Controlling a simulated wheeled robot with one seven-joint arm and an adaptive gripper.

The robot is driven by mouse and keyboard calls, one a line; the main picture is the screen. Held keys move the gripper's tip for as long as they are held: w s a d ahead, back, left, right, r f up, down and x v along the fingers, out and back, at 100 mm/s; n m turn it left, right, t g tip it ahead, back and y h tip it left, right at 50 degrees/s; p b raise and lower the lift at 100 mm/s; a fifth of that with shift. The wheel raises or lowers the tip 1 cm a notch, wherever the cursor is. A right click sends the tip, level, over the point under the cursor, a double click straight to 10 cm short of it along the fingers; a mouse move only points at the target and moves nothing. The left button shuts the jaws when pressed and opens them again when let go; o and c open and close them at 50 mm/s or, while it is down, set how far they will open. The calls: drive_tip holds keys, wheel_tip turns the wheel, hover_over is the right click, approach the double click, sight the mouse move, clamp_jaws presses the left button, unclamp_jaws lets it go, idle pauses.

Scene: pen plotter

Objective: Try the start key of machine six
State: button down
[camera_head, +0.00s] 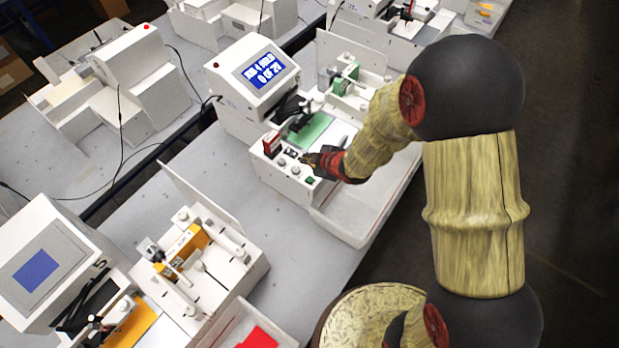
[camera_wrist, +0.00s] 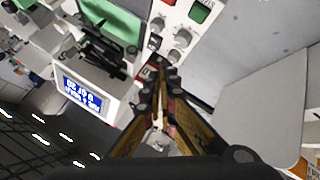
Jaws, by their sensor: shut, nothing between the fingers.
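A white plotter machine (camera_head: 237,115) stands mid-picture in the head view. Its lit blue screen (camera_head: 265,70) carries white text, only partly legible; I cannot confirm a machine number. The screen also shows in the wrist view (camera_wrist: 82,96). On its front panel are a small green key (camera_head: 310,180), round grey knobs (camera_head: 294,170) and a red part (camera_head: 271,145). My gripper (camera_head: 308,159) is over this panel, shut and empty. In the wrist view its fingertips (camera_wrist: 158,66) are by the knobs (camera_wrist: 182,38), apart from the green key (camera_wrist: 199,11). Contact with the panel cannot be told.
Another machine with a blue screen (camera_head: 37,270) and an orange part stands front left. An unlit white machine (camera_head: 130,80) is at back left. A white tray (camera_head: 360,215) sits right of the panel. Grey table (camera_head: 130,205) lies bare between machines; dark cables run left.

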sight(308, 181)
drive_tip(key=shift+d, duration=0.1)
wheel_tip(308, 181, down, 9)
drive_tip(key=b, duration=0.7)
idle(1.4)
drive_tip(key=shift+f+b, duration=0.35)
drive_tip(key=shift+b, duration=0.1)
drive_tip(key=shift+f+b, duration=0.45)
idle(0.5)
drive_tip(key=shift+r, duration=0.2)
drive_tip(key=shift+r+p, duration=0.6)
drive_tip(key=shift+r, duration=0.1)
